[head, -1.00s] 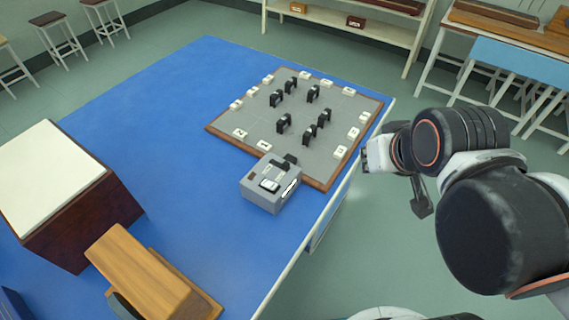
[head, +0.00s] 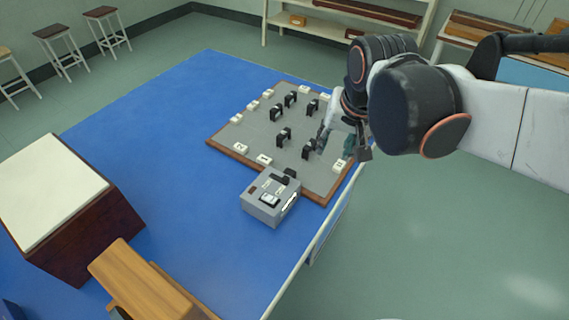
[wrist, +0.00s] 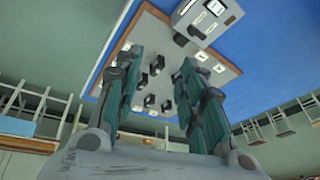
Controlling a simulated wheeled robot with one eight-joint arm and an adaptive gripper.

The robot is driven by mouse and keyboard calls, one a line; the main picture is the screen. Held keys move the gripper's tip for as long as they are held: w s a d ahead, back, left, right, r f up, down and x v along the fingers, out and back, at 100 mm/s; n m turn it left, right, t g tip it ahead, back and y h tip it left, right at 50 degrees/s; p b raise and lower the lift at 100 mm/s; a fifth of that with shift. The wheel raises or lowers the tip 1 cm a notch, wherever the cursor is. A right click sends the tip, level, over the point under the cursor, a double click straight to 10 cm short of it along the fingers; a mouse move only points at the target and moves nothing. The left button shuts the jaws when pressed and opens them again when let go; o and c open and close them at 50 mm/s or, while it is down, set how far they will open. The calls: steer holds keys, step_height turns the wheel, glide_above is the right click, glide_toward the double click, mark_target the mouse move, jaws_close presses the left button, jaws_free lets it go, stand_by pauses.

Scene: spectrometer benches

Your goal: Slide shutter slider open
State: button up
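A small grey box (head: 262,208) with switches and labels on top stands on the blue table beside the near edge of the board. A small white piece (head: 269,199) sits on its top, and a pale strip shows on its right side; I cannot tell which part is the shutter slider. The box also shows upside down at the top of the wrist view (wrist: 190,14). My gripper (head: 329,146) is above the right part of the board, behind and right of the box, apart from it. In the wrist view its two fingers (wrist: 158,85) are spread with nothing between them.
A grey board (head: 262,130) with a wooden rim carries several black upright holders and white labels. A dark box with a cream top (head: 50,190) and a wooden piece (head: 140,280) stand at the left. The blue table (head: 190,200) is clear between.

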steer(key=w+a+f+m+g+p, duration=0.1)
steer(key=w+a+f+m+g, duration=0.15)
steer(key=w+a, duration=0.35)
steer(key=m+g+p, duration=0.1)
steer(key=m+g, duration=0.1)
glide_toward(286, 178)
step_height(286, 178, down, 9)
steer(key=b, duration=0.3)
steer(key=shift+a+b, duration=0.15)
steer(key=shift+b, duration=0.15)
jaws_close()
